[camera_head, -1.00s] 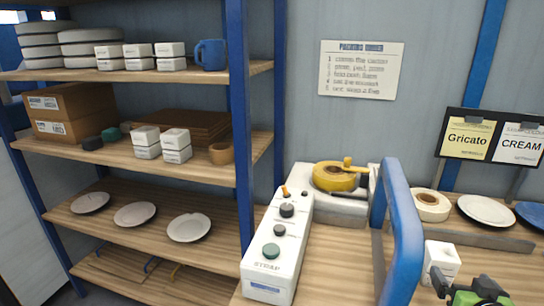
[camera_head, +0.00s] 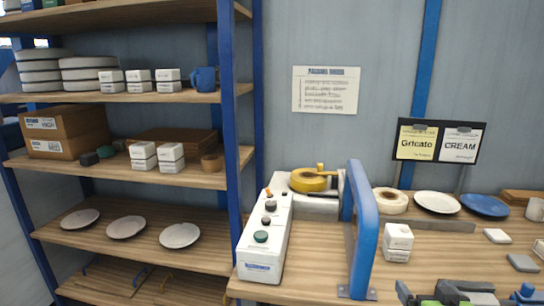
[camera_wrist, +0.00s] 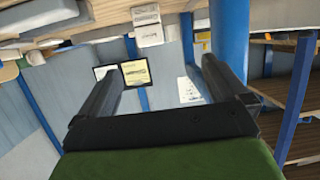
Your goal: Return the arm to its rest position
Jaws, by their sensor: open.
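My gripper (camera_wrist: 168,48) shows in the wrist view with its two dark fingers spread apart. Nothing is between the fingers. Its green body fills the bottom of that view. Past the fingers are the wall, a dark board with two cards (camera_wrist: 123,75) and a blue post. The wrist view is turned over, with the wooden bench along the top. In the head view, dark and green parts at the bottom right edge seem to be my arm; the fingers cannot be made out there.
A blue upright frame (camera_head: 362,225) stands on the bench right of the white strapping machine (camera_head: 264,238). A blue-posted shelf (camera_head: 150,262) with plates and boxes is at the left. Two stacked white boxes (camera_head: 397,242) and a blue plate (camera_head: 484,205) are on the bench.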

